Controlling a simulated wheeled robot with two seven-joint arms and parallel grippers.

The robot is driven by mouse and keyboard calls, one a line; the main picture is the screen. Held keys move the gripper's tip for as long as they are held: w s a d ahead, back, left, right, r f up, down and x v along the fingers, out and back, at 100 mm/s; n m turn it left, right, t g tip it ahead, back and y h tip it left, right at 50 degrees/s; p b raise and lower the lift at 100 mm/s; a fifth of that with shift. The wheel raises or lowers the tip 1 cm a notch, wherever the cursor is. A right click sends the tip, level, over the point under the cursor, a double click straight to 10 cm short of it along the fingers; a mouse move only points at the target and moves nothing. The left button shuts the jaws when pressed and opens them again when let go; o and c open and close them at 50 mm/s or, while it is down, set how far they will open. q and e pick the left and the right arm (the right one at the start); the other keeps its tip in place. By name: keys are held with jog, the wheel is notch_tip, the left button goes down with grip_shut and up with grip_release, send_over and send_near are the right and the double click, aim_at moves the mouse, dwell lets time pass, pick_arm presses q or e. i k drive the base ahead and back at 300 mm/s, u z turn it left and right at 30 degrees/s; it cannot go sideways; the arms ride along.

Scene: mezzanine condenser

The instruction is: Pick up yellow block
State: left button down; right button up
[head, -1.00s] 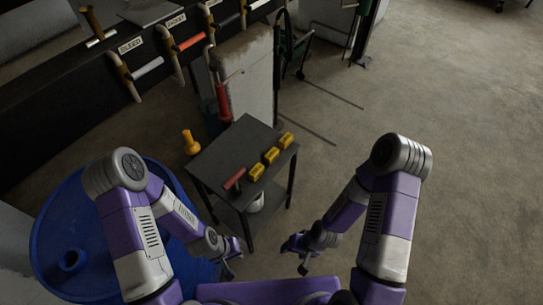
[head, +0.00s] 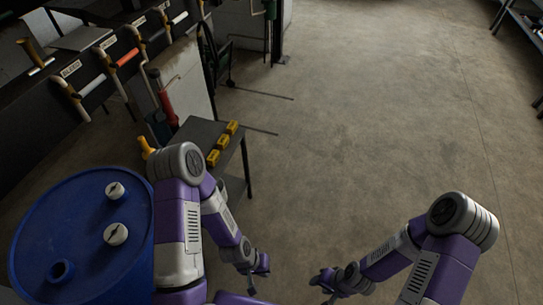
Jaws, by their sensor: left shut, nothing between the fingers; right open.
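Three yellow blocks lie in a row along the right side of a small dark table, seen in the head view: a far one (head: 232,128), a middle one (head: 222,142) and a near one (head: 212,157). My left gripper (head: 257,277) is shut and empty, to the right of the table and nearer to me, apart from the blocks. My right gripper (head: 324,287) is open and empty, further right over bare floor. My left arm hides the near left part of the table (head: 199,130).
A blue drum (head: 40,215) with white caps stands at the left, close to my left arm. A yellow object (head: 146,148) is left of the table. A dark pipe rack (head: 62,80) lines the back left. The floor (head: 370,120) to the right is clear.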

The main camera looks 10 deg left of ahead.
aim_at(222, 144)
jog(key=u, duration=0.1)
jog(key=k, duration=0.25)
jog(key=z, duration=0.25)
jog(key=i, duration=1.55)
jog(key=u, duration=1.85)
jog(key=i, duration=0.5)
jog(key=u, duration=0.45)
